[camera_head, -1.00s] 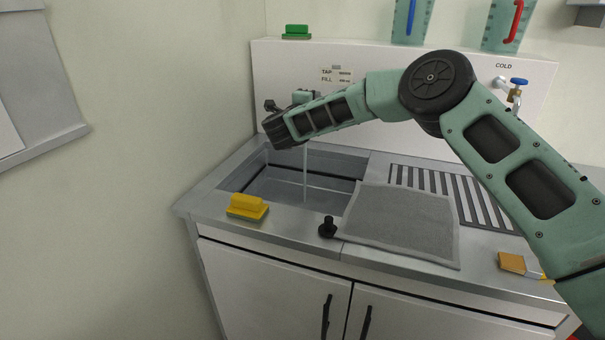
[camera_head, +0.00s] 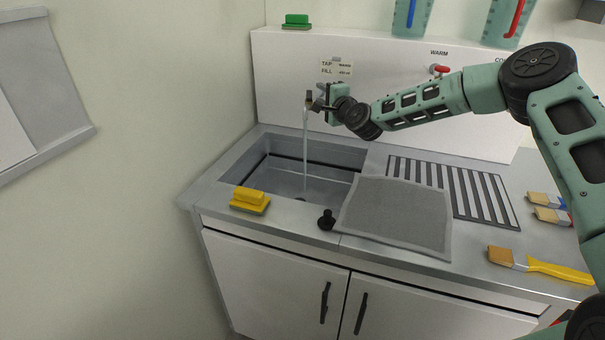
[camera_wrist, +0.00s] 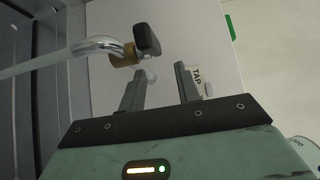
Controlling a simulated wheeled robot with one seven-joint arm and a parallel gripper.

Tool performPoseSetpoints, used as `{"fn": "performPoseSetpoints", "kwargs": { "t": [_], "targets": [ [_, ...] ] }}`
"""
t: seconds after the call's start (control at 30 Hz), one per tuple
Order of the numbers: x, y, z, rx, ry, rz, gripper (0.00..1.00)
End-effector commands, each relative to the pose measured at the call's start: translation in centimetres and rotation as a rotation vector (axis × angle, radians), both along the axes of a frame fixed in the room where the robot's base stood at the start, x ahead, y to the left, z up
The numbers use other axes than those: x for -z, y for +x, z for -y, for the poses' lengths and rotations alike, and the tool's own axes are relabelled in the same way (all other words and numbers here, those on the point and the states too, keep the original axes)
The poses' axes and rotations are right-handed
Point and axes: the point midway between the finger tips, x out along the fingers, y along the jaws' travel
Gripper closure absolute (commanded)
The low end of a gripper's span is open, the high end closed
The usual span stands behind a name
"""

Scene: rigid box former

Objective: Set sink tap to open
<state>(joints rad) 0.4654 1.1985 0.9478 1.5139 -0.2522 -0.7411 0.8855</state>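The sink tap shows in the wrist view as a chrome spout (camera_wrist: 95,46) with a brass collar (camera_wrist: 122,54) and a black lever (camera_wrist: 147,40). In the head view a stream of water (camera_head: 305,140) runs from the tap (camera_head: 309,97) into the sink (camera_head: 260,178). My gripper (camera_head: 320,101) is just right of the tap, against the back panel side. In the wrist view my gripper (camera_wrist: 163,72) has its two fingers apart with nothing between them. The lever is beyond the fingertips and looks apart from them.
A yellow scrubber (camera_head: 250,200) and a black knob (camera_head: 326,220) are on the sink's front edge. A grey mat (camera_head: 397,215) lies beside the slatted drainer (camera_head: 497,205). Brushes (camera_head: 540,267) lie at right. A red-handled valve (camera_head: 439,69) is on the back panel.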

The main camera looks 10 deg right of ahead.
Motion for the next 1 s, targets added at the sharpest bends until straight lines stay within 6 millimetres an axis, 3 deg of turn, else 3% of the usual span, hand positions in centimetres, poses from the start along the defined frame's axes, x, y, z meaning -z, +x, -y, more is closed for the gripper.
{"fn": "performPoseSetpoints", "kwargs": {
  "t": [0.87,1.0],
  "targets": [
    [0.1,-16.5,4.2,0.003,-0.004,0.0,0.67],
    [0.6,-17.3,1.4,-0.068,-0.083,-0.039,0.67]
  ]
}}
